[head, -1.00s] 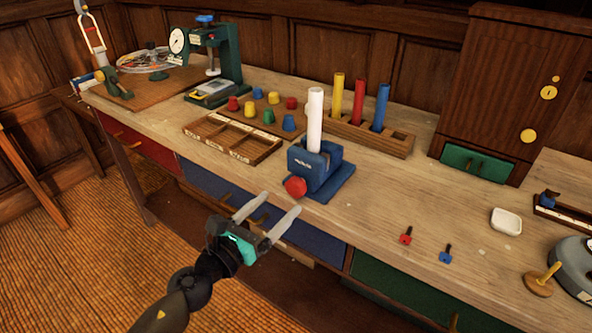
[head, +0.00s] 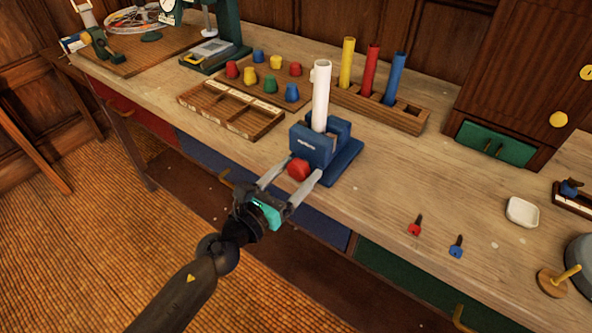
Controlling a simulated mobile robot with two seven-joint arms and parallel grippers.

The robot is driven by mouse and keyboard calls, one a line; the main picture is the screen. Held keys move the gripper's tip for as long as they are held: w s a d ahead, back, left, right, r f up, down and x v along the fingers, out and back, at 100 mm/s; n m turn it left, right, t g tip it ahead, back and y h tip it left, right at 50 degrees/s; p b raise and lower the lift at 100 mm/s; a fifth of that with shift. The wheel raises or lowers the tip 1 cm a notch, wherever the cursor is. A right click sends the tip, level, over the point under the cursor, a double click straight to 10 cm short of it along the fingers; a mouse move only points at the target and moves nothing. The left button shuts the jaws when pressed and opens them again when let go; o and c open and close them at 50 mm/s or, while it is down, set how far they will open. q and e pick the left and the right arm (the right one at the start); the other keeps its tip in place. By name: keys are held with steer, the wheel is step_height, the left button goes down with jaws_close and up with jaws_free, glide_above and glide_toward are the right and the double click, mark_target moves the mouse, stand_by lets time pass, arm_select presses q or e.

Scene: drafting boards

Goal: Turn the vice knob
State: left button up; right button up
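The blue vice (head: 324,150) stands on its base at the front edge of the workbench. A white cylinder (head: 320,98) stands upright in its jaws. The red vice knob (head: 298,170) sticks out from the front of the vice, toward me. My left gripper (head: 294,178) is open, with one fingertip on each side of the knob. I cannot tell whether the fingers touch it. My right gripper is not in view.
A wooden compartment tray (head: 232,116) lies left of the vice, with several coloured caps behind it. A rack (head: 380,112) with yellow, red and blue rods stands behind. Red (head: 415,226) and blue (head: 457,246) small keys lie to the right. The bench between is clear.

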arm_select(q)
steer(key=c, duration=1.1)
